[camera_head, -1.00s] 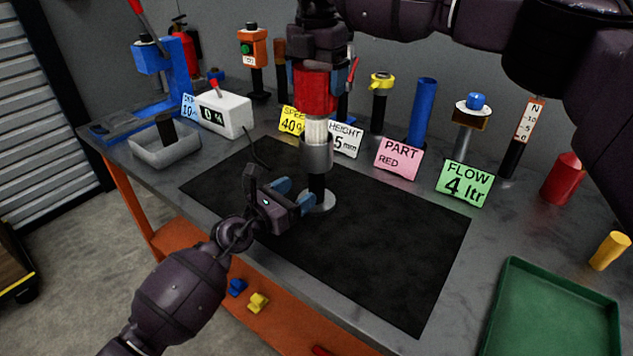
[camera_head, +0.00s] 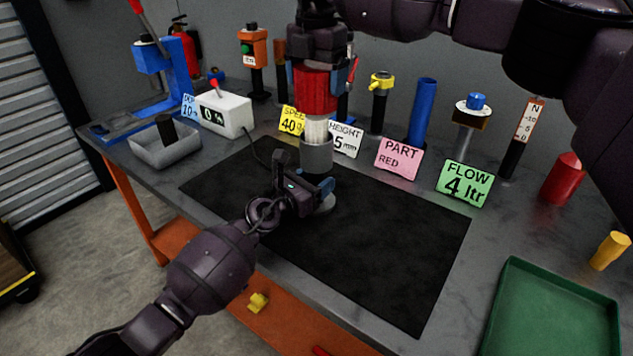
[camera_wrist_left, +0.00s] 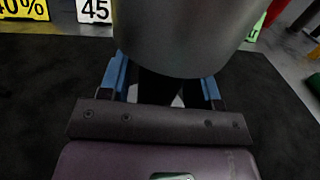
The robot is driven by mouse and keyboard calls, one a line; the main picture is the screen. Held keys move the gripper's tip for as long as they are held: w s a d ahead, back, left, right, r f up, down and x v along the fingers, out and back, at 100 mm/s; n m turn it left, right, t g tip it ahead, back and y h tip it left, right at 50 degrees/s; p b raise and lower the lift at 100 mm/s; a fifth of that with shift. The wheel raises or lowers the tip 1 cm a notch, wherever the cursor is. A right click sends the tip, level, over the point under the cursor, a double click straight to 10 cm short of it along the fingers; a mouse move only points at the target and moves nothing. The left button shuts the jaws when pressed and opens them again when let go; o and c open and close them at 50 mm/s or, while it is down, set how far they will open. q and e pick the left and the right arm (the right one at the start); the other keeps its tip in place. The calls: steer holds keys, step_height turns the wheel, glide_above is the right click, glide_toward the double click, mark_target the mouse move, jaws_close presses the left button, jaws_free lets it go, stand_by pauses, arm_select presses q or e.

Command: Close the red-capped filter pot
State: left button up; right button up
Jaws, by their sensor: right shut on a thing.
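The red cap (camera_head: 316,90) is held upright above the mat, with a white ribbed filter (camera_head: 316,130) below it. The filter's lower end goes into the grey pot (camera_head: 316,158); a white stretch shows between cap and pot. My right gripper (camera_head: 318,80) comes from above and is shut on the red cap. My left gripper (camera_head: 314,190) is low, just under the pot. In the left wrist view, its blue fingers (camera_wrist_left: 164,85) stand apart on either side of a black post (camera_wrist_left: 160,90), with gaps. The pot's grey wall (camera_wrist_left: 185,35) fills the top there.
A black mat (camera_head: 390,250) covers the bench's middle and is clear to the right. Sign cards, including a pink one (camera_head: 398,158) and a green one (camera_head: 464,184), stand behind. A green tray (camera_head: 550,310) is at right, a grey bin (camera_head: 165,150) at left.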

mark_target(316, 117)
arm_select(q)
jaws_close()
arm_select(e)
steer(key=shift+f, duration=2.45)
steer(key=shift+f, duration=0.1)
steer(key=shift+f, duration=0.85)
steer(key=shift+f, duration=0.55)
